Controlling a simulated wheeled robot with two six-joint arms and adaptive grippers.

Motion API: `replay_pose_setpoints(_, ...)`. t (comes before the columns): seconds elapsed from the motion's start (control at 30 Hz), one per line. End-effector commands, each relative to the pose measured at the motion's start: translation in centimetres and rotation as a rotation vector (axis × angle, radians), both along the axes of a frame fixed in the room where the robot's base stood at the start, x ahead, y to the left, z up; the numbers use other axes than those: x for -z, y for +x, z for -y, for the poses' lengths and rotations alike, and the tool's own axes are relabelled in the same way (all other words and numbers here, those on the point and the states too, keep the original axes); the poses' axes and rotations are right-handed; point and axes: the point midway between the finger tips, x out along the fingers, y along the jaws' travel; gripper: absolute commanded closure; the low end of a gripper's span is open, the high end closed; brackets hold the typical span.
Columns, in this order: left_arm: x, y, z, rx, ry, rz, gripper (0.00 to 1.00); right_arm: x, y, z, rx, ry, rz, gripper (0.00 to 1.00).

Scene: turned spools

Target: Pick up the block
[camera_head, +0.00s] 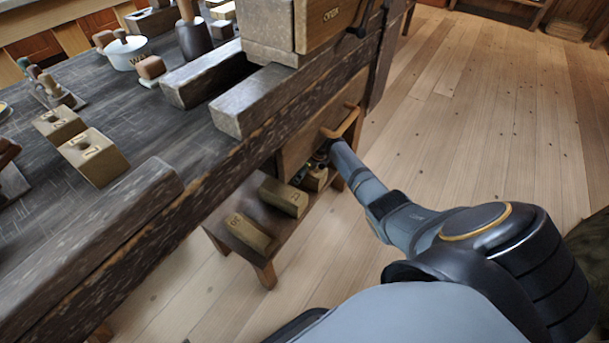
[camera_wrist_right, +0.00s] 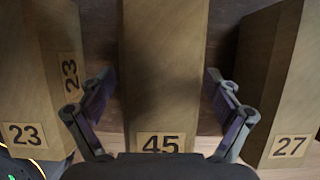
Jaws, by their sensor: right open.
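A brown block labelled 45 (camera_wrist_right: 162,60) lies in the middle of the right wrist view. My right gripper (camera_wrist_right: 158,80) is open, with one finger on each side of this block and gaps showing beside it. A block labelled 23 (camera_wrist_right: 25,70) is to the left and a block labelled 27 (camera_wrist_right: 285,80) to the right, both outside the fingers. In the head view my right arm reaches the low shelf under the bench, where the gripper (camera_head: 318,160) is small and partly hidden. My left gripper is out of view.
The low shelf (camera_head: 222,238) also shows blocks (camera_head: 248,233) (camera_head: 284,197) with labels hard to read. A drawer handle (camera_head: 343,122) sticks out just above my gripper. The dark workbench (camera_head: 130,130) overhangs the shelf. The wooden floor (camera_head: 490,130) at right is clear.

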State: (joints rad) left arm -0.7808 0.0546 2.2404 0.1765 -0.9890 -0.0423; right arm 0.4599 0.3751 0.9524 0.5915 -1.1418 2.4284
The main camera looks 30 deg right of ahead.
Motion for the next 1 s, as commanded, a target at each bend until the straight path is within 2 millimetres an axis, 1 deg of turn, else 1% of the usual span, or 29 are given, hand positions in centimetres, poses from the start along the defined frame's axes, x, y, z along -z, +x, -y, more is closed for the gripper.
replay_pose_setpoints(0.1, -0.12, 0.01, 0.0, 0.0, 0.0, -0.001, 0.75, -0.12, -0.01, -0.01, 0.0, 0.0, 0.0, 0.09)
replay_pose_setpoints(0.13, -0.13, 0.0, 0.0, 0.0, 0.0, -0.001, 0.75, -0.11, -0.01, -0.01, 0.0, 0.0, 0.0, 0.12)
replay_pose_setpoints(0.63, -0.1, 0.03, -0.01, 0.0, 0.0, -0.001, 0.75, -0.1, -0.03, -0.01, 0.0, 0.0, 0.001, 0.8)
replay_pose_setpoints(1.0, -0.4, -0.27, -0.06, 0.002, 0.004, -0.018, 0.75, -0.41, -0.05, -0.01, -0.001, 0.0, 0.002, 0.81)
